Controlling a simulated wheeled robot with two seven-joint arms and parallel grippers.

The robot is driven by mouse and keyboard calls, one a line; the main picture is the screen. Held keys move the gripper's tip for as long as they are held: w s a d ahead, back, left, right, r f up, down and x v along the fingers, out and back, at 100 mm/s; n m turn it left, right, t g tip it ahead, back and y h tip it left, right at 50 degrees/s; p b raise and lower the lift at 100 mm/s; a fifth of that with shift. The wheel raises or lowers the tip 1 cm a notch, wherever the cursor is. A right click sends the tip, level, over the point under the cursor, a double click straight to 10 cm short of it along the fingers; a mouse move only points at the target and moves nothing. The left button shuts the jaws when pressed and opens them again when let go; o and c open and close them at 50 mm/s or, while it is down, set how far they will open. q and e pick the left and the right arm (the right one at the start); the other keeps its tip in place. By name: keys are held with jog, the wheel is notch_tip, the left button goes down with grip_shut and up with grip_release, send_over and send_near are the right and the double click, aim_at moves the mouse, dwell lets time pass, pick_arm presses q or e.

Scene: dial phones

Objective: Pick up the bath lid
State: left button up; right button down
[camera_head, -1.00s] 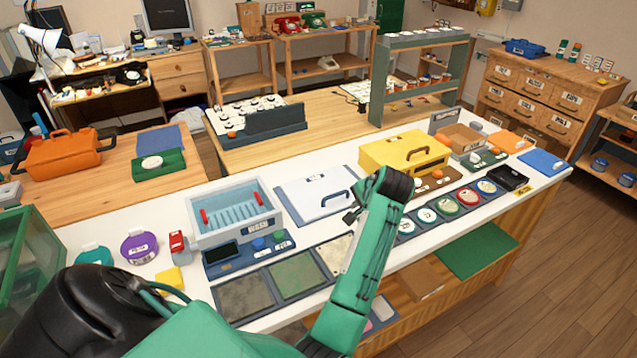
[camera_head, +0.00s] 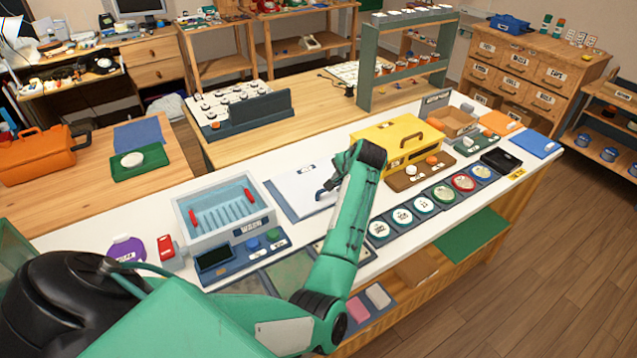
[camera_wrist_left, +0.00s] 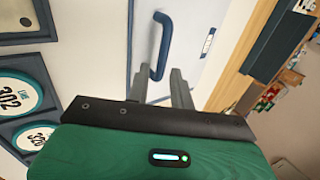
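The bath lid (camera_head: 293,184) is a flat white panel with a small label and a dark blue bar handle. It lies on the white counter, right of the grey wash bath (camera_head: 188,222). The lid also shows in the left wrist view (camera_wrist_left: 192,40), with its handle (camera_wrist_left: 164,42) upright in the picture. My left gripper (camera_wrist_left: 160,78) is open, with its two grey fingers apart and the near end of the handle at the gap between their tips. I cannot tell whether they touch it. In the head view my left arm hides most of the gripper. My right gripper is not in view.
The wash bath has red grips and a control panel (camera_head: 240,256) in front. A yellow box (camera_head: 385,137) stands right of the lid. Round labelled discs (camera_head: 401,217) line the counter's front edge. A red item (camera_head: 166,247) and a purple disc stand left of the bath.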

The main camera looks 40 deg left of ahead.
aim_at(333, 195)
pick_arm(q)
jog(key=p+x, duration=0.1)
jog(key=x, duration=0.3)
jog(key=shift+a+r, duration=0.1)
jog(key=shift+a, duration=0.05)
jog(key=shift+w+a+f, duration=0.1)
jog(key=shift+a+f, duration=0.1)
jog(key=shift+f, duration=0.15)
grip_shut()
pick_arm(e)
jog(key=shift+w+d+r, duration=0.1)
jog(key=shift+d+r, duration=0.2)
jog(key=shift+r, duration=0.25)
